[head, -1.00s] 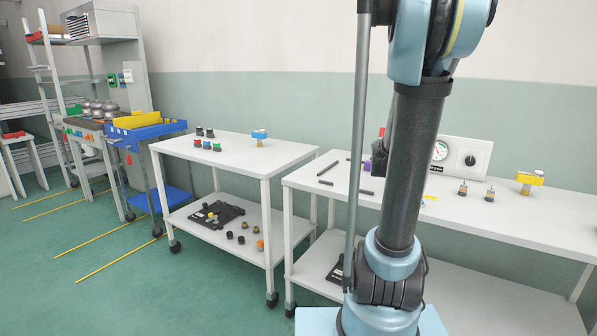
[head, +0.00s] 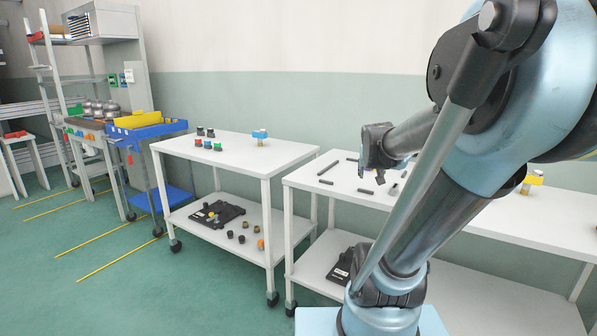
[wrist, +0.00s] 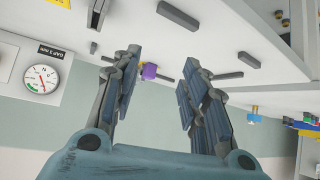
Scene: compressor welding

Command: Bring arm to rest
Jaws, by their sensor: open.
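My gripper (wrist: 155,95) is open and empty in the wrist view, its two dark padded fingers spread apart. In the head view my gripper (head: 375,172) hangs over the right table (head: 480,205), seen partly side-on. The wrist view looks at the table from a turned angle, with a purple piece (wrist: 149,71) showing between the fingers, apart from them. My arm fills the right side of the head view, with its upper links bent close to the camera.
Dark bars (head: 329,168) lie on the right table. A gauge (wrist: 42,78) is on the wall side. A left table (head: 240,150) holds small coloured parts. A blue bin (head: 145,131) stands further left. The green floor at left is open.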

